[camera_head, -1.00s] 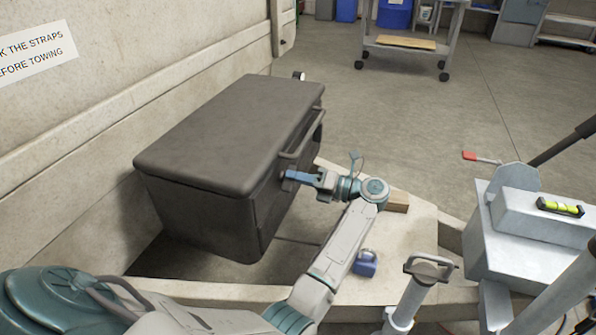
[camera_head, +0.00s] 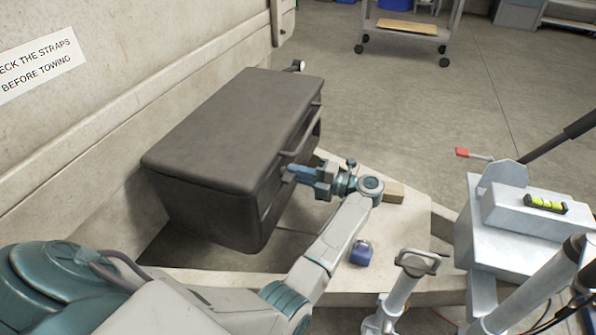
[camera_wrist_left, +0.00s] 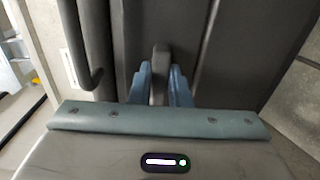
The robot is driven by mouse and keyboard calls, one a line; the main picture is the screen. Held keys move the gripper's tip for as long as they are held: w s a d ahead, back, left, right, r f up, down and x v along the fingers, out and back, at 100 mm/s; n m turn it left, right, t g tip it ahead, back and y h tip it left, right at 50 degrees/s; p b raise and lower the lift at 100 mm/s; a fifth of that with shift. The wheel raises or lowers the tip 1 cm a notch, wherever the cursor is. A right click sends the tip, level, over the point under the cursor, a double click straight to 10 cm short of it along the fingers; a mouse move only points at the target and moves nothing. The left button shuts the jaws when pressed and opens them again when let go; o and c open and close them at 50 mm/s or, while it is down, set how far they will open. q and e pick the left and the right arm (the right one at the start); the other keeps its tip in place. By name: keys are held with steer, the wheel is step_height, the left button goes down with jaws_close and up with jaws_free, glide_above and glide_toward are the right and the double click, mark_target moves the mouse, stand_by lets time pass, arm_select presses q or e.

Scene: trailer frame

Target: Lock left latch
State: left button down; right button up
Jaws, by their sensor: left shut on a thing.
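A dark grey toolbox (camera_head: 235,125) with its lid down sits on the trailer frame against the pale wall. My left gripper (camera_head: 291,172) is at the toolbox's front face, just below the lid edge and near the grab handle (camera_head: 300,140). In the left wrist view its two blue fingers (camera_wrist_left: 166,84) are shut on a dark upright tab, the latch (camera_wrist_left: 160,65). In the head view the fingers hide the latch. The handle bar (camera_wrist_left: 90,45) shows to the left in the wrist view. My right gripper does not show.
A blue padlock (camera_head: 361,253) and a small wooden block (camera_head: 393,192) lie on the pale frame plate. A grey metal jack or coupler (camera_head: 520,220) with a level vial stands at the right. A wheeled cart (camera_head: 405,30) stands behind on open floor.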

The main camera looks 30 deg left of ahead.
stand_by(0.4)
arm_select(q)
steer(key=c, duration=1.4)
jaws_free()
steer(key=shift+o, duration=0.2)
steer(key=v, duration=1.1)
